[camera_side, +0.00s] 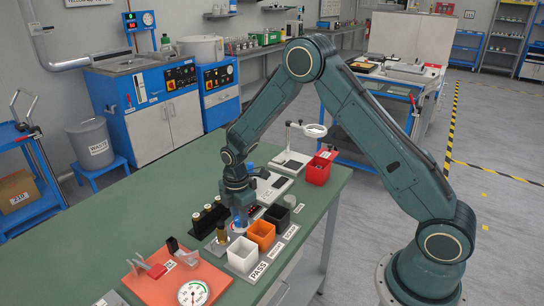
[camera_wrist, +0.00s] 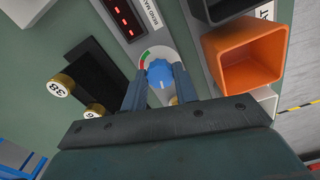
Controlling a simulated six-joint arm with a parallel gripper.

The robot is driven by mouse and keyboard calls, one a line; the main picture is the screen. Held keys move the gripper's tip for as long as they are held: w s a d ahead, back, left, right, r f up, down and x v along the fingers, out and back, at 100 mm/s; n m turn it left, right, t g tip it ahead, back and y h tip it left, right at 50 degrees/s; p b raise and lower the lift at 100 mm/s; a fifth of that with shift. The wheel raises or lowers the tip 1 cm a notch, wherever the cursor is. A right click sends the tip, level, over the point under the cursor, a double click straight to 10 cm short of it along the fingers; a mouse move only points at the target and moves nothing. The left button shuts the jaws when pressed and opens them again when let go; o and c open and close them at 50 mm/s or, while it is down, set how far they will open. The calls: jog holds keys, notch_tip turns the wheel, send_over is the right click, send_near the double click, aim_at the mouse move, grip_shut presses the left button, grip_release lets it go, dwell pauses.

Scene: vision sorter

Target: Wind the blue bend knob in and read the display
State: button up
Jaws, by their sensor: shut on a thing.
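The blue bend knob (camera_wrist: 159,73) shows in the wrist view, between the two blue fingers of my gripper (camera_wrist: 158,88). The gripper is shut on its sides. A green-white-red scale arc (camera_wrist: 147,57) curves around the knob. The display (camera_wrist: 125,16) lies just above it in the wrist view, on a grey panel lettered BEND MAX; its red digits are cut off and too unclear to read. In the side view my gripper (camera_side: 240,222) points down at the panel beside the bins and mostly hides the knob.
An orange bin (camera_side: 262,232), a white bin (camera_side: 242,252) and a dark bin (camera_side: 278,215) stand close to the right of the gripper. Brass-topped pieces (camera_wrist: 61,85) in a black holder stand to the left. An orange mat (camera_side: 165,285) with a dial gauge (camera_side: 193,293) lies nearer the front.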

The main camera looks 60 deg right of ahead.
jog(key=m, duration=1.2)
jog(key=shift+a, duration=0.1)
jog(key=m, duration=0.8)
jog(key=shift+r+m, duration=0.1)
jog(key=shift+m, duration=0.2)
jog(key=m, duration=0.3)
jog(key=shift+m, duration=0.3)
jog(key=m, duration=0.4)
jog(key=shift+w+m, duration=0.1)
jog(key=shift+m, duration=1.8)
